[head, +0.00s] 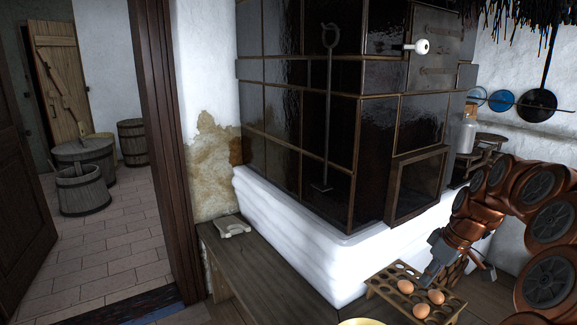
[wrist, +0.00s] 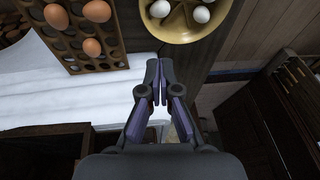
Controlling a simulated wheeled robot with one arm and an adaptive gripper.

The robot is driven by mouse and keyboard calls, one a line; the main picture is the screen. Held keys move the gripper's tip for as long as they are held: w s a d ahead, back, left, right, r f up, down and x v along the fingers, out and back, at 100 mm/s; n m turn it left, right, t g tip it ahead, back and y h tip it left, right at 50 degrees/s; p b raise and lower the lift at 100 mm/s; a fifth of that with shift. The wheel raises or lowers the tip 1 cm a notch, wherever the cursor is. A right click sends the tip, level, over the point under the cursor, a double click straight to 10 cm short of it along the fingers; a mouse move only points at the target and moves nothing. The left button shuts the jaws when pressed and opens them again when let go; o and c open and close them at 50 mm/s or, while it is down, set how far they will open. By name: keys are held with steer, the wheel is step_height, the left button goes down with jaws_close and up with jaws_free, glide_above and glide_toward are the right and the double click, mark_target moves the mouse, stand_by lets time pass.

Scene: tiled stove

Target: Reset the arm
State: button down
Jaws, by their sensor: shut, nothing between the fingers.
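My gripper (head: 427,281) shows at the lower right of the head view, at the end of my bent copper-coloured arm. It points down by the wooden egg rack (head: 375,289). In the wrist view my gripper (wrist: 159,64) has its fingertips together, with nothing between them. No object is in its grasp.
Several brown eggs (head: 436,297) sit in the rack. A yellowish bowl (wrist: 180,35) with white eggs (wrist: 160,9) lies just beyond my fingertips in the wrist view. The tiled stove (head: 300,120) stands left of my arm. A wooden bench (head: 255,265) runs along its base.

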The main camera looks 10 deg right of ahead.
steer(key=s+a+r+g+p, duration=0.1)
steer(key=s+a+r+p, duration=0.35)
steer(key=a+r, duration=0.4)
steer(key=s+a+r+g+p, duration=0.1)
steer(key=s+a+r+p, duration=0.35)
steer(key=a, duration=0.75)
steer(key=s+a+r+m+g+h+p, duration=0.1)
steer(key=s+a+r+m+p, duration=0.1)
steer(key=s+p, duration=0.3)
steer(key=s+a+r+m+g+h+p, duration=0.1)
steer(key=s+a+r+p, duration=0.3)
steer(key=s, duration=1)
steer(key=shift+s+a+m+p, duration=0.25)
steer(key=shift+s+m+p, duration=0.05)
steer(key=shift+m+p, duration=0.55)
